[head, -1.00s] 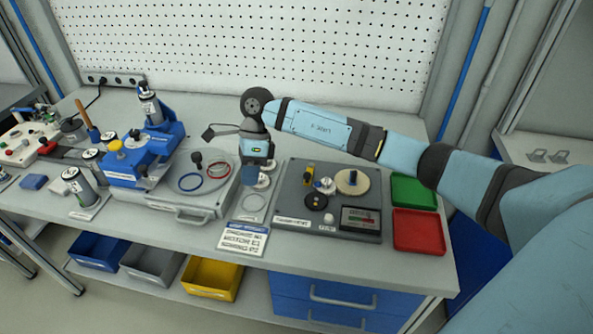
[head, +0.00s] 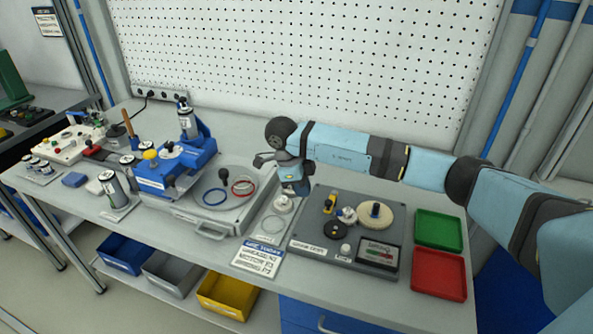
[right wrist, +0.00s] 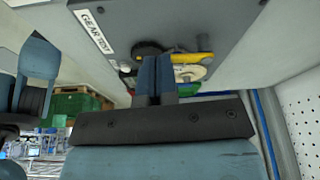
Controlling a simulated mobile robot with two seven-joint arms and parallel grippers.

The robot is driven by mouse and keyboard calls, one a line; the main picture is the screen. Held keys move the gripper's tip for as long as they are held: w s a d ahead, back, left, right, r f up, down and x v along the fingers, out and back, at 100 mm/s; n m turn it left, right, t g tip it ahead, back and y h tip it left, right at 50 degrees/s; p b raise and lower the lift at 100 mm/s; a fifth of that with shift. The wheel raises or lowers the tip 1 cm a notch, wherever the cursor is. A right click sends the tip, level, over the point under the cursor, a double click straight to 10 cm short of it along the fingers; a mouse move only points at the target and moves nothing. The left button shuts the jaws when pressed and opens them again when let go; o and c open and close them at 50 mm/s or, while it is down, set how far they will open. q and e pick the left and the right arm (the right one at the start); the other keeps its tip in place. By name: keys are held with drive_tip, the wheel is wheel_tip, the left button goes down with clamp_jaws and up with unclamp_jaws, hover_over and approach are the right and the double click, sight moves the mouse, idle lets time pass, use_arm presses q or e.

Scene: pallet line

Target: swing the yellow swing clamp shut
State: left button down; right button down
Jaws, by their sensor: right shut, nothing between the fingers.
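The yellow swing clamp (head: 331,203) stands near the back left of the grey gear test plate (head: 308,243), beside the gears. In the right wrist view the clamp (right wrist: 192,58) is a yellow bar just right of the fingertips; I cannot tell whether it touches them. My right gripper (head: 296,190) points down left of the clamp, near the plate's back left corner. In the right wrist view its fingers (right wrist: 155,68) are together with nothing between them. The clamp's exact swing angle is too small to tell. My left gripper is not in view.
A black gear (head: 335,231) and a beige gear (head: 375,214) sit on the plate close to the clamp. A green tray (head: 438,231) and a red tray (head: 439,275) lie right of it. A blue fixture (head: 178,165) stands to the left. A pegboard (head: 300,65) closes the back.

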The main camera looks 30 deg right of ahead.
drive_tip(key=s+d, duration=0.1)
drive_tip(key=s+d+f, duration=0.1)
drive_tip(key=d, duration=0.1)
drive_tip(key=shift+s+f+p, duration=0.1)
drive_tip(key=shift+s+p, duration=0.3)
drive_tip(key=shift+d, duration=0.1)
